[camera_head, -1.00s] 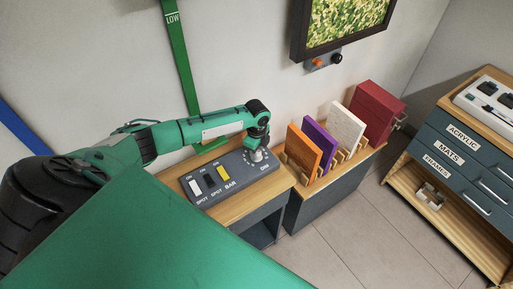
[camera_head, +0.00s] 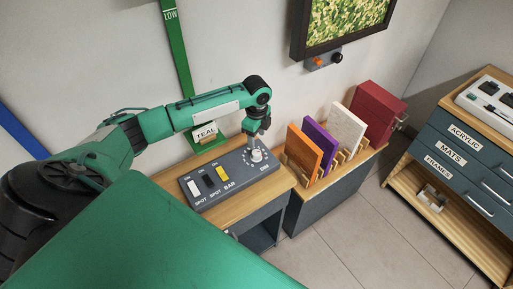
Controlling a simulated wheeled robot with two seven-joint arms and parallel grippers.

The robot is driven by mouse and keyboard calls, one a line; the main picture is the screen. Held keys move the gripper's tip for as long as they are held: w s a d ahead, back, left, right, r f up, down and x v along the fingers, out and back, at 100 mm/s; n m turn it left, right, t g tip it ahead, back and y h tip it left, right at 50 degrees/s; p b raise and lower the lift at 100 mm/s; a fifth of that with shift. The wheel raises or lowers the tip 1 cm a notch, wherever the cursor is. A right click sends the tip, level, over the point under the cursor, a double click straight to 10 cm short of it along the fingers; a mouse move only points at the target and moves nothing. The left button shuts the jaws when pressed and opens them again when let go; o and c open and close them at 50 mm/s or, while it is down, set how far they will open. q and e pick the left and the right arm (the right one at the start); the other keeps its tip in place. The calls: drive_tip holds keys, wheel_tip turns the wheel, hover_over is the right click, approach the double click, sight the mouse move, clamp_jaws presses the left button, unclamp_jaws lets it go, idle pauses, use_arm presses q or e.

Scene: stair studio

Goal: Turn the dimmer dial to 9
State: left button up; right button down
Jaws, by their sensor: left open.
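The dimmer dial (camera_head: 257,156) is a small pale knob at the right end of a grey control panel (camera_head: 232,187), with a ring of marks around it and the label DIM below. The numbers are too small to read, so I cannot tell its setting. My left gripper (camera_head: 256,144) points down just above the dial, open and apparently empty. Part of the dial is close behind its fingertips; I cannot tell whether they touch it. My right gripper is not in view.
The panel lies on a wooden cabinet top (camera_head: 232,212) and has several switches labelled SPOT and BAR. A framed picture (camera_head: 343,22) hangs above.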

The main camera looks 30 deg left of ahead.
use_arm(q)
wheel_tip(320, 180, up, 6)
drive_tip(key=shift+f+b, duration=0.2)
drive_tip(key=shift+b, duration=0.25)
